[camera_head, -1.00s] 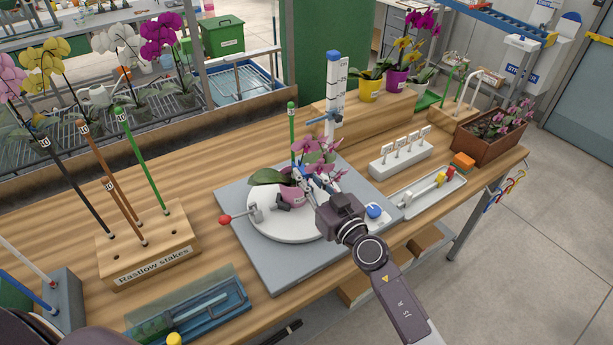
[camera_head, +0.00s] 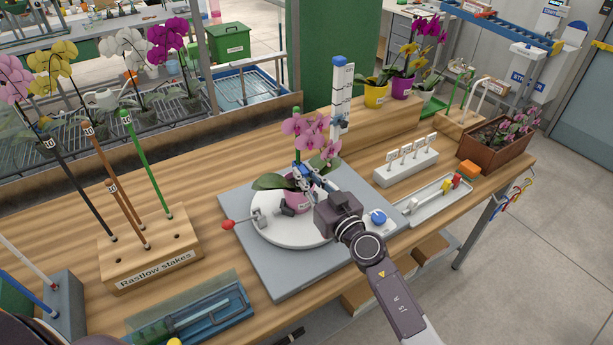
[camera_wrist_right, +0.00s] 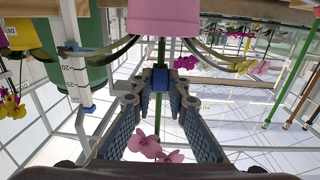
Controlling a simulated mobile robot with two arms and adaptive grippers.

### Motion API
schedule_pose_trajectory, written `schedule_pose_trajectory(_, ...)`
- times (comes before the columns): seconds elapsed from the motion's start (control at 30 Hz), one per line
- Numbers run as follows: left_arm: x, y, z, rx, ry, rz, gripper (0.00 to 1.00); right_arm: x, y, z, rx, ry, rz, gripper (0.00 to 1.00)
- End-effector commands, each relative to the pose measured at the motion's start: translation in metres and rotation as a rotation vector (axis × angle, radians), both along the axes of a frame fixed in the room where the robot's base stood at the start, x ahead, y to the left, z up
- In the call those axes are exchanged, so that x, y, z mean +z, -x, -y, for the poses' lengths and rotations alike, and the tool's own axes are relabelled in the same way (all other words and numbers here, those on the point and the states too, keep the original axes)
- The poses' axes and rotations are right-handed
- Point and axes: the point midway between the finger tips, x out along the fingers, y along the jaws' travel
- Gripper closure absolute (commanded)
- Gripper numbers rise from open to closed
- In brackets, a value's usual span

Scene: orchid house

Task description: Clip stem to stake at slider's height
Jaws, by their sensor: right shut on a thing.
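The pink orchid (camera_head: 310,128) stands in a pink pot (camera_head: 299,197) on the white turntable (camera_head: 268,229). A green stake (camera_head: 297,98) rises behind its flowers. My right gripper (camera_head: 304,177) is at the plant, above the pot, shut on a blue clip (camera_wrist_right: 160,78). In the upside-down right wrist view the clip is at the green stem and stake, between pot and flowers; whether it encloses both I cannot tell. My left gripper is out of view.
The grey base plate (camera_head: 265,275) carries a red-knobbed lever (camera_head: 228,225). A stake block (camera_head: 150,262) stands left. A label block (camera_head: 405,166), a tray (camera_head: 428,203) and a planter (camera_head: 497,146) are at the right.

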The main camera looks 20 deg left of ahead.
Motion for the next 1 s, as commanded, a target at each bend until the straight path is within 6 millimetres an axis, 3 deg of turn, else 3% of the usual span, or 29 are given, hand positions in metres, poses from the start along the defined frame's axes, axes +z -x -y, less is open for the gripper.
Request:
schedule_pose_trajectory(0.03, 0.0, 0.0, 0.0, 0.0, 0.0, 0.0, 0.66, 0.0, 0.0, 0.0, 0.0, 0.0, 0.0, 1.0)
schedule_pose_trajectory(0.07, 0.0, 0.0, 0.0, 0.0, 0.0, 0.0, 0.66, 0.0, 0.0, 0.0, 0.0, 0.0, 0.0, 0.83)
schedule_pose_trajectory(0.23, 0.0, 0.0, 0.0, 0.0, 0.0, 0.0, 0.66, 0.0, 0.0, 0.0, -0.001, 0.0, 0.0, 0.65)
schedule_pose_trajectory(0.67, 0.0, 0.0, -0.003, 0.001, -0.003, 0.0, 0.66, 0.0, 0.005, 0.005, 0.001, -0.001, 0.001, 0.65)
schedule_pose_trajectory(1.0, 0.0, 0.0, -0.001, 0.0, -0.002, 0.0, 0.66, -0.001, 0.036, 0.042, -0.002, -0.003, -0.004, 0.65)
